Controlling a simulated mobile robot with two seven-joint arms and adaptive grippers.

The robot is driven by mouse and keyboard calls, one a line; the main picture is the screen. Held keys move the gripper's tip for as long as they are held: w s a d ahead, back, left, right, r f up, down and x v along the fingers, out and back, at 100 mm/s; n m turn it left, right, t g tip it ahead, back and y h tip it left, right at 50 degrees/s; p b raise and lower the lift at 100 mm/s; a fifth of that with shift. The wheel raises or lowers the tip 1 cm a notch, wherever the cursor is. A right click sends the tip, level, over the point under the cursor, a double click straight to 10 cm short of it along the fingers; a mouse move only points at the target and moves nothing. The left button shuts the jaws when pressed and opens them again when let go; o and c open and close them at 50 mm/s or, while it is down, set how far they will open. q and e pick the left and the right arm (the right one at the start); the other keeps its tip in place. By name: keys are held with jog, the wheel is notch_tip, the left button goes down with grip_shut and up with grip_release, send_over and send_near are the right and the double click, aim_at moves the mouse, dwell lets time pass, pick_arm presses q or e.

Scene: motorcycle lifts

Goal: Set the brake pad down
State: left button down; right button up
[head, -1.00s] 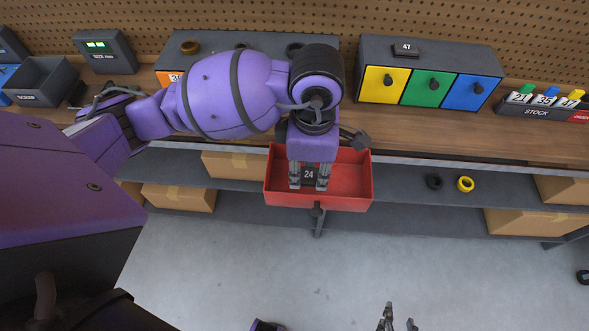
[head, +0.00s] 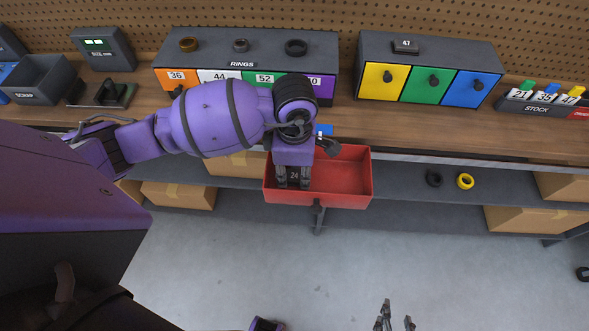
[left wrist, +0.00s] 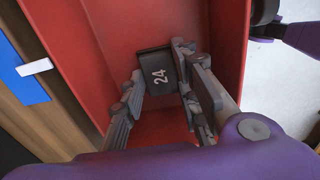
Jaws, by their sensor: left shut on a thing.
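The brake pad (head: 294,175) is a small dark block marked 24. My left gripper (head: 293,183) is shut on it, inside the left part of the open red drawer (head: 345,185). In the left wrist view the brake pad (left wrist: 158,72) sits between the two fingers of my left gripper (left wrist: 160,88), with the red drawer (left wrist: 85,45) around it. I cannot tell whether the pad touches the drawer floor. My right gripper (head: 394,322) shows at the bottom edge, away from the bench, its fingers apart and nothing between them.
The right part of the drawer is empty. A rings cabinet (head: 245,66) and a cabinet with yellow, green and blue fronts (head: 430,50) stand on the bench. Another dark pad marked 47 (head: 405,47) lies on the coloured cabinet. Black and yellow rings (head: 465,181) lie on the shelf below.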

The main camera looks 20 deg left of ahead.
aim_at(295, 176)
pick_arm(q)
jog(key=shift+f, duration=0.1)
jog(key=c, duration=1.3)
grip_release()
jog(key=shift+c, duration=0.2)
notch_tip(295, 176, up, 12)
